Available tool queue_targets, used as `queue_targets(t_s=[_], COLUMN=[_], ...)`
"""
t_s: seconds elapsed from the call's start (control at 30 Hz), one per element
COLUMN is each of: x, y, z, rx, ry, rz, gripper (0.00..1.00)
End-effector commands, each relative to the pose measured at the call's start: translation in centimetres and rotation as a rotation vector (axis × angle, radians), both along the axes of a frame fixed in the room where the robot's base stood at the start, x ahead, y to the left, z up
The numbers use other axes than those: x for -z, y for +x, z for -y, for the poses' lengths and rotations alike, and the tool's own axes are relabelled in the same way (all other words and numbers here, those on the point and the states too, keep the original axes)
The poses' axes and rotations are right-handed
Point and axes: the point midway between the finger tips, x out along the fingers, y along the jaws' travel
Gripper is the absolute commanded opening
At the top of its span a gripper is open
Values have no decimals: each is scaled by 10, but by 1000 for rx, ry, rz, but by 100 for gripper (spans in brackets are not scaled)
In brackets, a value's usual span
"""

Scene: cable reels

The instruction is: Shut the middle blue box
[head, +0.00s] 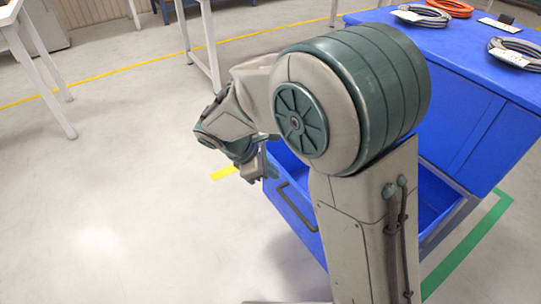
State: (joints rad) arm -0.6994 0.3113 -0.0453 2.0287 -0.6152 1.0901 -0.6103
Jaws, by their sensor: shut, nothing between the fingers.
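A blue box (292,219) stands pulled out of the blue cabinet (470,128), like a drawer. Its front with a dark bar handle (297,208) faces left, and its open inside shows right of my arm. My arm hides much of the box, and I cannot tell from this view whether it is the middle one. My gripper (256,170) is beside the upper left corner of the box front, pointing down. It is shut and empty. I cannot tell whether it touches the box.
Coiled cables (422,15), one of them orange (447,7), lie on the blue cabinet top. A green floor line (470,245) runs along the right and a yellow line (120,71) crosses the back. White-legged tables stand behind. The floor at left is clear.

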Motion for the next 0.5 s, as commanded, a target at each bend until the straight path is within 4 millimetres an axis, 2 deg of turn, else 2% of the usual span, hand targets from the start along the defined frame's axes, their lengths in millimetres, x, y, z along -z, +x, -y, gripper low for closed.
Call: queue_targets(t_s=[0.03, 0.2, 0.33, 0.5], x=[-1, 6, 10, 22], y=[5, 15, 17, 23], z=[-23, -72, -90, -86], rx=[-111, -362, -448, -470], ry=[-57, -198, -250, -263], rz=[-20, -53, -64, -67], gripper=[0, 0, 0, 0])
